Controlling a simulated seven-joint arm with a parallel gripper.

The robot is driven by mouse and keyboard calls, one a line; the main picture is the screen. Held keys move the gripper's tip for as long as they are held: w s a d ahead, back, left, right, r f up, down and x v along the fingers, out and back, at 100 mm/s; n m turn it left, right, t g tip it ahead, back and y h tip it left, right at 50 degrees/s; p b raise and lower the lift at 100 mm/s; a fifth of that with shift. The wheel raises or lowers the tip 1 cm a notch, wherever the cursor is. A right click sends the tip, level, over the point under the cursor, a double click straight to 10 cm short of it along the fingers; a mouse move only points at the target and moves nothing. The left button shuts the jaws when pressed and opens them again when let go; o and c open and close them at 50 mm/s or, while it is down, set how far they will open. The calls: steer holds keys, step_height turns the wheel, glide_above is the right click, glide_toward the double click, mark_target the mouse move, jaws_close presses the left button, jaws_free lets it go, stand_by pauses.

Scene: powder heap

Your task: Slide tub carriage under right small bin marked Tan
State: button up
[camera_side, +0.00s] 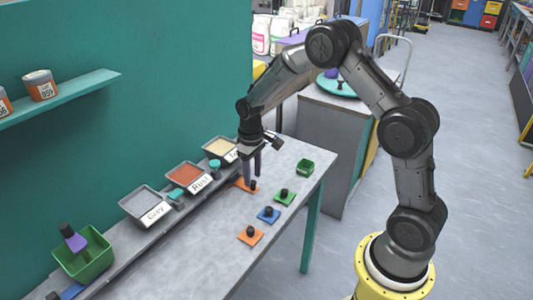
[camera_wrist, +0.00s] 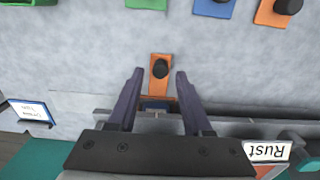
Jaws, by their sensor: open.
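In the side view, the right small bin (camera_side: 207,146) holds pale tan powder; its label is partly hidden behind my gripper (camera_side: 251,183). My gripper is open, fingers pointing down. In the wrist view, an orange plate with a black knob (camera_wrist: 160,69) lies just beyond and between the fingertips (camera_wrist: 158,73).
The Rust bin (camera_side: 168,176) and Grey bin (camera_side: 131,204) stand along the wall. Blue (camera_side: 264,219), green (camera_side: 280,201) and orange (camera_side: 244,239) knobbed plates lie on the table. Other tabletop is clear.

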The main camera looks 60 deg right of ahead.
steer(key=shift+r, duration=2.6)
steer(key=s+a+r+t, duration=0.25)
steer(key=s+r, duration=0.25)
steer(key=r, duration=0.5)
steer(key=s+a+r+t, duration=0.2)
steer(key=s+a+r, duration=0.15)
steer(key=r, duration=0.65)
steer(key=s+f, duration=0.1)
steer(key=s, duration=0.8)
steer(key=s+a+f+t, duration=0.1)
steer(key=s+f, duration=0.1)
steer(key=s, duration=0.8)
steer(key=shift+a, duration=0.25)
